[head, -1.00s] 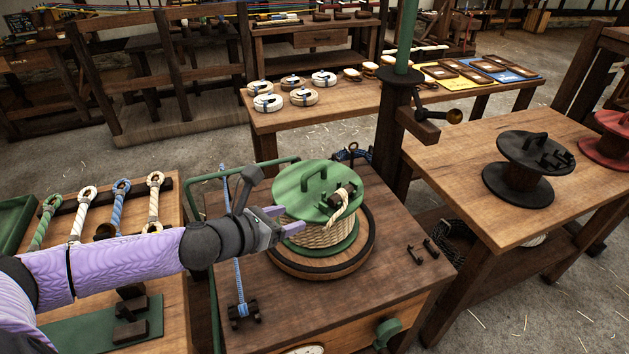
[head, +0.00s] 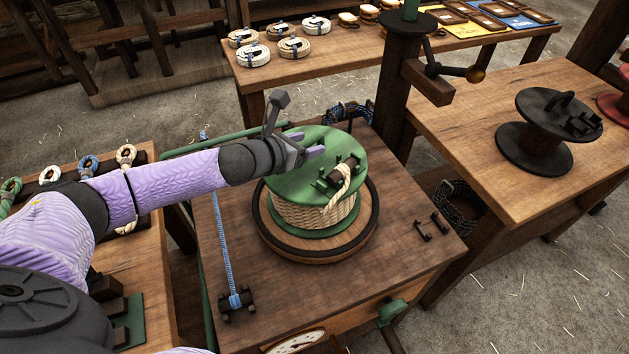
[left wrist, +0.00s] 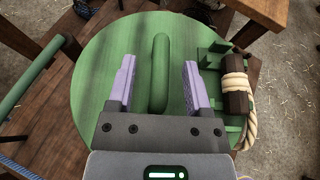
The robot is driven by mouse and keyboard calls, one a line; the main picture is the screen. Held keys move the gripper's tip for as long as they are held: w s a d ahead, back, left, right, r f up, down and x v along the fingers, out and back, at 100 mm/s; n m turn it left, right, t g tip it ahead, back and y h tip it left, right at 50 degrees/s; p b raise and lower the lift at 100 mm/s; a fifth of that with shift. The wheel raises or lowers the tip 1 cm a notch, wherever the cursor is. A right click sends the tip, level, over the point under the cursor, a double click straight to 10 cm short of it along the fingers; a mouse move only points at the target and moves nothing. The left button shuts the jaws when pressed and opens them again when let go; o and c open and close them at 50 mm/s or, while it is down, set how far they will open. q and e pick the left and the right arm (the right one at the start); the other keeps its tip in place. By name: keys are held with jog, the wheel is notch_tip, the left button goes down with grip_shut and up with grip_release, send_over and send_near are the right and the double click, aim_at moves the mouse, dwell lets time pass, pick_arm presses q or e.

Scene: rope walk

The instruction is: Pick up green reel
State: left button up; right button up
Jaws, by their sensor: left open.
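The green reel (head: 345,157) stands upright on a round wooden turntable (head: 262,225) on the middle bench. Cream rope is wound around its core, and a rope end is tied at a dark peg on its top disc. My left gripper (head: 312,146) is over the top disc, open, with lilac fingers. In the left wrist view the reel's top disc (left wrist: 100,65) fills the middle. Its green bar handle (left wrist: 159,75) stands between the two open fingers (left wrist: 158,88), with a gap on each side. In the head view the gripper hides the handle. My right gripper is not in view.
A black reel (head: 545,130) and part of a red reel (head: 613,108) stand on the right bench. A dark post (head: 395,75) with a crank rises behind the green reel. A blue rope (head: 225,240) runs along the bench's left side. Small dark brackets (head: 433,227) lie to the right.

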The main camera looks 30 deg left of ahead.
pick_arm(q)
jog(key=shift+x, duration=0.75)
grip_shut()
dwell(0.7)
jog(key=shift+r, duration=0.15)
